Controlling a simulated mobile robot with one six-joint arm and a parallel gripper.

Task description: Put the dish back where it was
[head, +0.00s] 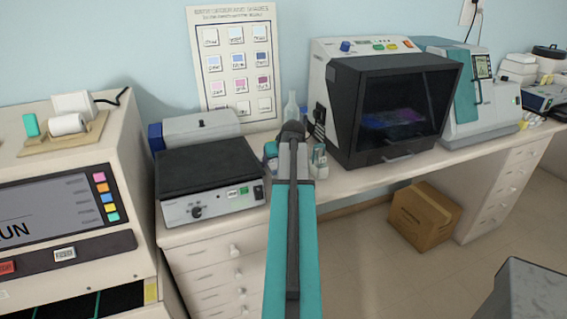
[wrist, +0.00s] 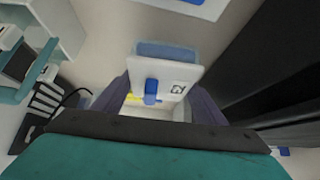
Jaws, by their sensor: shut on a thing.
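In the wrist view, my gripper (wrist: 160,98) has its two dark fingers on either side of a white dish (wrist: 178,75). The gripper is shut on this dish. The dish has a blue knob or tab, a small black-and-white tag and a yellow strip on its near side. A translucent blue part shows just beyond it. In the head view my own teal arm covers the gripper and most of what it holds. I cannot tell from the frames whether the dish touches a surface.
A hotplate-like box (head: 210,185) stands left of my arm on the bench. A dark-windowed machine (head: 385,100) stands to the right. Small bottles (head: 319,160) sit close beside my arm. A chart (head: 236,65) hangs behind. A cardboard box (head: 424,215) is on the floor.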

